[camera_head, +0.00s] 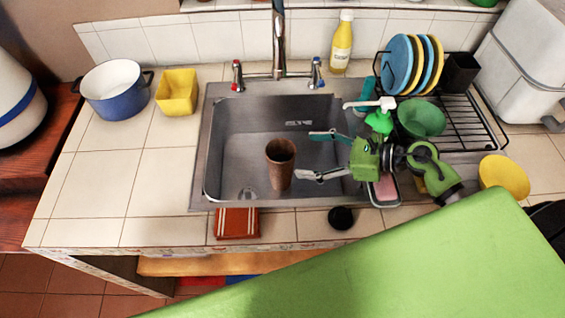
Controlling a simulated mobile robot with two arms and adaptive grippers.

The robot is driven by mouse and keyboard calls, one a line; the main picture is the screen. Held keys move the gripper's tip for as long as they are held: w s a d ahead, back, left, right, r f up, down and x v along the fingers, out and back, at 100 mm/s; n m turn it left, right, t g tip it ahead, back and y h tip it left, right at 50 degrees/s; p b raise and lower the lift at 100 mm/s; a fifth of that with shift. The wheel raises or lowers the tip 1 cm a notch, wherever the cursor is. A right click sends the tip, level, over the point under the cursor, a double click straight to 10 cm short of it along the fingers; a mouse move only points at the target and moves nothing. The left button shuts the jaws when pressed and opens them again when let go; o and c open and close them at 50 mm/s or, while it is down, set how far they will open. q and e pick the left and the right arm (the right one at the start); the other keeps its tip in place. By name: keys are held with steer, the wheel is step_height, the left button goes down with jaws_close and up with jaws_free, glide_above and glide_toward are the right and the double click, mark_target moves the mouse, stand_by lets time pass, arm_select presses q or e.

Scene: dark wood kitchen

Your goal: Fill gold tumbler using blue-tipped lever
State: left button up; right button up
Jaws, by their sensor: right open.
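The gold tumbler (280,166), brownish in this light, stands upright in the metal sink (232,150), right of the drain. My right gripper (308,154) is open and empty over the right part of the sink. Its fingers point left toward the tumbler. The lower fingertip is close to the tumbler's right side; I cannot tell whether it touches. The blue-tipped lever (316,73) is at the right of the faucet (279,45), and the red-tipped lever (237,75) is at its left. No water shows from the spout. My left gripper is not in view.
A dish rack (470,122) with plates (396,64) stands right of the sink. A blue pot (116,92) and yellow container (177,92) are at left. A folded red cloth (237,224) lies at the front edge.

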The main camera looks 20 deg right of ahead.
mark_target(268, 150)
steer(key=p+x, duration=0.1)
steer(key=x, duration=0.3)
steer(key=shift+w+a+p, duration=0.25)
steer(key=shift+w+p, duration=0.15)
steer(key=shift+w, duration=0.05)
steer(key=p+x, duration=0.1)
steer(key=x, duration=0.2)
steer(key=shift+w+a+f, duration=0.1)
steer(key=shift+w+a, duration=0.1)
steer(key=shift+w+a+f, duration=0.2)
steer(key=shift+a+f, duration=0.05)
steer(key=shift+s+d, duration=0.1)
steer(key=shift+c, duration=1.2)
steer(key=c, duration=1.9)
steer(key=shift+r, duration=0.1)
